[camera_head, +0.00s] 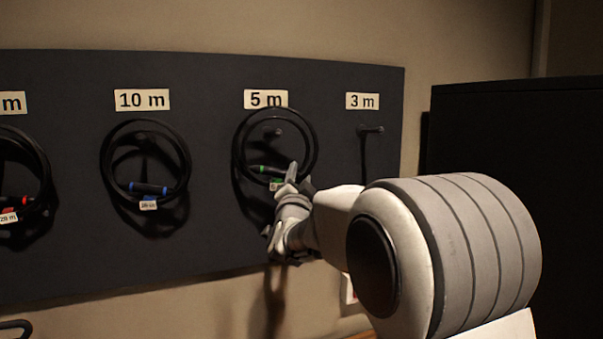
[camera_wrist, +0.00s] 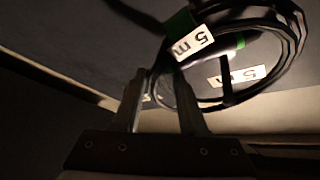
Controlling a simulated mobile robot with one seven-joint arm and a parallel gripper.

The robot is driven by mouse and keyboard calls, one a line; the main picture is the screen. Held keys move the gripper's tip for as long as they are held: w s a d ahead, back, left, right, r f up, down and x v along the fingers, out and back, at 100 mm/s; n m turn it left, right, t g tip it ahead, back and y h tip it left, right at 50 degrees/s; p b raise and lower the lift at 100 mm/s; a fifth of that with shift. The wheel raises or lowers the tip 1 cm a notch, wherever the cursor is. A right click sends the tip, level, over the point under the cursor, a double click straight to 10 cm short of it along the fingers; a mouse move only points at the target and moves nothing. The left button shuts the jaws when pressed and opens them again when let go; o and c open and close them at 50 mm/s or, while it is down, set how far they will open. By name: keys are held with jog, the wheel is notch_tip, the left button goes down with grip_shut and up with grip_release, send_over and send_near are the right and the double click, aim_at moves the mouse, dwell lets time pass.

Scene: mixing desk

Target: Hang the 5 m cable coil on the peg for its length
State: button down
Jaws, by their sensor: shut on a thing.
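The 5 m cable coil (camera_head: 313,150) is a black ring with a green band and a white tag. In the head view it surrounds the peg (camera_head: 272,133) under the 5 m label (camera_head: 266,98); the ring's top appears above the peg, and I cannot tell whether the peg passes through it. My gripper (camera_head: 296,180) is shut on the coil's lower right side. In the wrist view the coil (camera_wrist: 296,42) loops beyond my gripper (camera_wrist: 160,76), its 5 m tag (camera_wrist: 192,42) near the fingers. The peg (camera_wrist: 226,90) and board label (camera_wrist: 237,76) show through the loop.
On the dark board (camera_head: 215,215), a blue-banded coil (camera_head: 186,160) hangs under the 10 m label (camera_head: 142,100) and a red-banded coil (camera_head: 45,165) hangs further left. The 3 m peg (camera_head: 370,129) is bare. A black cabinet (camera_head: 520,130) stands at the right.

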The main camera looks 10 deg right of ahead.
jog(key=shift+w+a+r+p, duration=0.1)
jog(key=shift+w+p, duration=0.25)
jog(key=shift+w, duration=0.15)
jog(key=shift+w+a+r+p, duration=0.1)
jog(key=shift+w+p, duration=0.25)
jog(key=shift+w, duration=0.1)
jog(key=shift+w+a+f+b, duration=0.1)
jog(key=shift+w+f+b, duration=0.6)
jog(key=shift+b, duration=0.1)
jog(key=shift+f+b, duration=0.3)
jog(key=shift+b, duration=0.2)
jog(key=shift+w, duration=0.1)
grip_release()
jog(key=shift+f, duration=0.15)
jog(key=s+d+b, duration=0.2)
jog(key=s+b, duration=0.5)
jog(key=s, duration=0.2)
jog(key=shift+s+b, duration=0.3)
jog(key=shift+s, duration=0.1)
dwell(1.0)
jog(key=shift+a, duration=0.1)
